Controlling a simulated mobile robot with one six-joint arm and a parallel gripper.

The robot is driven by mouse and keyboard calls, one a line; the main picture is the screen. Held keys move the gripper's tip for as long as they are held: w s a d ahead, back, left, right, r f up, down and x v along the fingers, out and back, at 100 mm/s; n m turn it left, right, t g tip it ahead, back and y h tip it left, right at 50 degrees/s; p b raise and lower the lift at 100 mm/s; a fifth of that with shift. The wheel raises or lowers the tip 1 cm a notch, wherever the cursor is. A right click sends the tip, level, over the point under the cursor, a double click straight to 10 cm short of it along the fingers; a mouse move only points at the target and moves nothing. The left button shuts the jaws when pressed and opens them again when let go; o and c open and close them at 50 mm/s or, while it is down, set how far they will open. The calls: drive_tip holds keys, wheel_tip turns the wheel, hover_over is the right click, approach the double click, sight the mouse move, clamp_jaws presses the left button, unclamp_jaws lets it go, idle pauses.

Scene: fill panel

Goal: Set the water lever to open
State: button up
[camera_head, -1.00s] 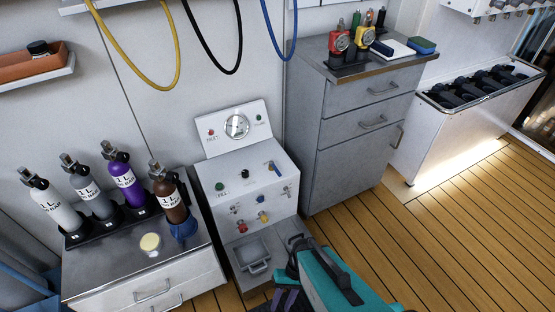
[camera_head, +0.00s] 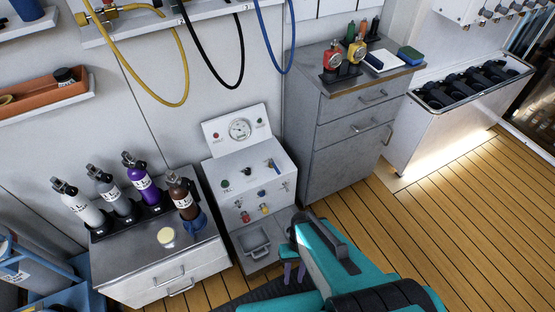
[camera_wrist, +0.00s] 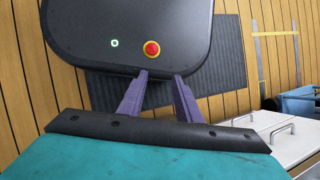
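The white fill panel (camera_head: 245,165) stands between two cabinets in the head view, with a round gauge (camera_head: 240,129) on its upright back. A lever with a blue handle (camera_head: 273,165) sits at the right of its sloped top, beside a black knob and a green knob. A blue knob, a red one and a yellow one are on the front face. I cannot read which control is marked water. My gripper (camera_head: 291,273), with purple fingers, is low in front of the panel, apart from it. In the wrist view its fingers (camera_wrist: 161,76) are spread and empty.
A left cabinet (camera_head: 130,275) holds several labelled bottles and a pale round item. A taller grey cabinet (camera_head: 345,135) stands right of the panel. Hoses (camera_head: 183,85) hang above. A dark mat (camera_wrist: 215,70) lies on the wooden floor, which is open at right.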

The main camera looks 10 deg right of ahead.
drive_tip(key=d+r+h+p, duration=0.2)
drive_tip(key=d+r+p, duration=0.1)
drive_tip(key=r+p, duration=0.7)
drive_tip(key=shift+d+r, duration=0.25)
drive_tip(key=shift+r, duration=0.6)
drive_tip(key=shift+s, duration=0.15)
